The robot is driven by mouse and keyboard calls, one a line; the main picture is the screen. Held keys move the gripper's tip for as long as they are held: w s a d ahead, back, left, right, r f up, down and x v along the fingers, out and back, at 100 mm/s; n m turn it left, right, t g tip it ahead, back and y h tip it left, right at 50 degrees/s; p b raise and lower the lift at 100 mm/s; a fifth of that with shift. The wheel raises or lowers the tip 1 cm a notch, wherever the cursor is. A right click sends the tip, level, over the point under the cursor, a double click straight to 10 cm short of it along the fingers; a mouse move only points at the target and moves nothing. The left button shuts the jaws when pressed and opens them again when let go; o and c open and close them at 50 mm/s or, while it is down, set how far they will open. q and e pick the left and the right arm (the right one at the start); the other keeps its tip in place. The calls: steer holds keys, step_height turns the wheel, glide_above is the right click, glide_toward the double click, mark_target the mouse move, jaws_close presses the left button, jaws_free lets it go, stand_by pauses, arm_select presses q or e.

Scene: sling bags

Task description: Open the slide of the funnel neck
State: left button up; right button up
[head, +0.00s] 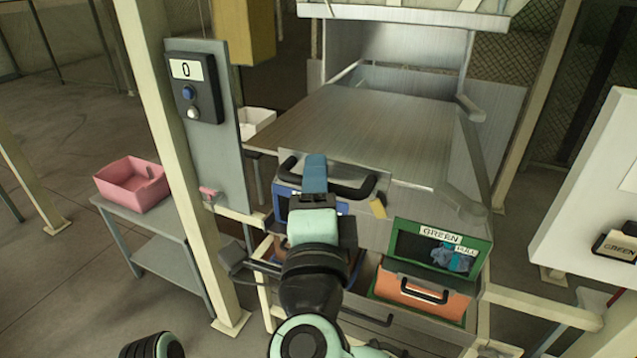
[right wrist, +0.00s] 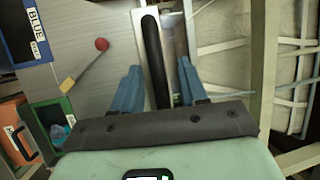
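The funnel is a large grey metal hopper (head: 365,125) whose neck has a long black bar handle (head: 362,188) on its front, which I take as the slide's handle. My right gripper (head: 314,172) is in front of this handle and hides its middle. In the right wrist view, the blue fingers of my right gripper (right wrist: 158,85) are apart, with the black handle (right wrist: 153,55) running between them. Gaps show on both sides, and I see no finger touching it. The slide plate's position cannot be told. My left gripper is not in view.
A yellow tag (head: 377,208) hangs right of the handle. Below are a green-framed box labelled GREEN (head: 484,246) and an orange bin (head: 420,292). A post with a counter box reading 0 (head: 195,88) and a side table with a pink bin (head: 132,184) stand left.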

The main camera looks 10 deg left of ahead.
steer(key=b+v, duration=0.2)
steer(key=v, duration=1.1)
steer(key=shift+s+b, duration=0.2)
steer(key=shift+b, duration=0.15)
